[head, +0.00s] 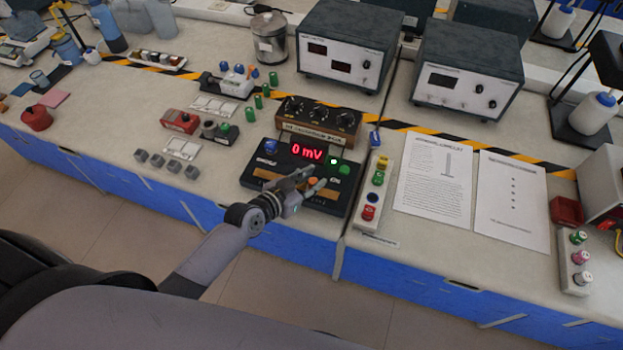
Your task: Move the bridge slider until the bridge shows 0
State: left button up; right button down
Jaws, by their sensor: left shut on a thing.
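The bridge (257,178) is a dark box on the bench near its front edge. Its red display (308,151) reads "0 mV", and a green light shows at the display's right. An orange-brown slider track (264,175) runs across its front part. My left gripper (306,178) reaches in from the lower left over this track and is shut on the slider, which is mostly hidden by the fingers. My right gripper is not in view.
A brown resistance box (319,120) with dark knobs stands just behind the bridge. A strip of coloured buttons (375,190) and printed sheets (435,178) lie to the right. Grey instruments (349,45) stand at the back. Small blocks and a red meter (180,121) lie left.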

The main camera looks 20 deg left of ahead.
pick_arm(q)
grip_shut()
jog(key=shift+d+f, duration=0.1)
jog(key=shift+d, duration=0.1)
jog(key=o, duration=0.8)
grip_release()
jog(key=shift+s, duration=0.1)
jog(key=shift+o, duration=0.2)
jog(key=v, duration=1.2)
